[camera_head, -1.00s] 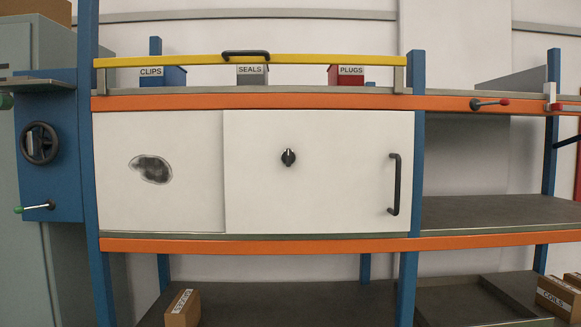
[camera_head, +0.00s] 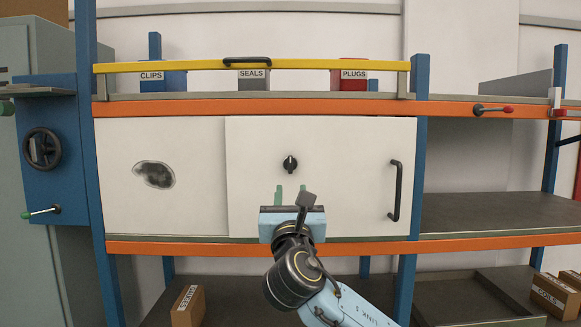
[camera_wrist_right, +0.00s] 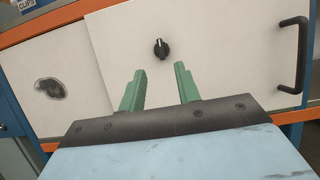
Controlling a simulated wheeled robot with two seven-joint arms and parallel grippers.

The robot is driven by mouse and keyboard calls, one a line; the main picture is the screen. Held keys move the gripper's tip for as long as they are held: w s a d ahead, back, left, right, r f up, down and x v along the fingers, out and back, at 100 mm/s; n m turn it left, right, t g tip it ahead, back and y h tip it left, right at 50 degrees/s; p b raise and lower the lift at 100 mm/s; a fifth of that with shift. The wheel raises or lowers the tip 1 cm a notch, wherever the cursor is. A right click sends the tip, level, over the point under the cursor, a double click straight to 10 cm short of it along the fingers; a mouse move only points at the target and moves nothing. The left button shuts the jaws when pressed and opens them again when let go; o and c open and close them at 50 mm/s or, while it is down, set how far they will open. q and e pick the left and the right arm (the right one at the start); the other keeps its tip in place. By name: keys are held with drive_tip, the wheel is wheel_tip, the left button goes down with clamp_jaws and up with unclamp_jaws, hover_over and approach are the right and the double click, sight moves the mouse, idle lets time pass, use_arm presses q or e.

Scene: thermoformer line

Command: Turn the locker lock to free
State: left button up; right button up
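The locker lock is a small black knob (camera_head: 290,163) with a pale mark, set in the white locker door (camera_head: 345,190). It also shows in the right wrist view (camera_wrist_right: 161,48), just beyond the fingertips. My right gripper (camera_head: 291,189) is just below the knob in the head view, its two green fingers pointing at the door. In the right wrist view the fingers (camera_wrist_right: 159,72) are apart with nothing between them, and the knob lies ahead of the gap. I cannot see any contact with the door. My left gripper is not in view.
A black vertical handle (camera_head: 395,190) stands out at the door's right. The left panel has a dark patch (camera_head: 154,174). Above runs a yellow bar (camera_head: 180,66) with a black handle, in front of bins. The shelf bay to the right (camera_head: 500,212) is empty.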

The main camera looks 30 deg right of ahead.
sight(291, 162)
drive_tip(key=p+x, duration=0.2)
drive_tip(key=x, duration=1)
drive_tip(key=shift+w+f, duration=0.1)
drive_tip(key=shift+c, duration=0.3)
clamp_jaws()
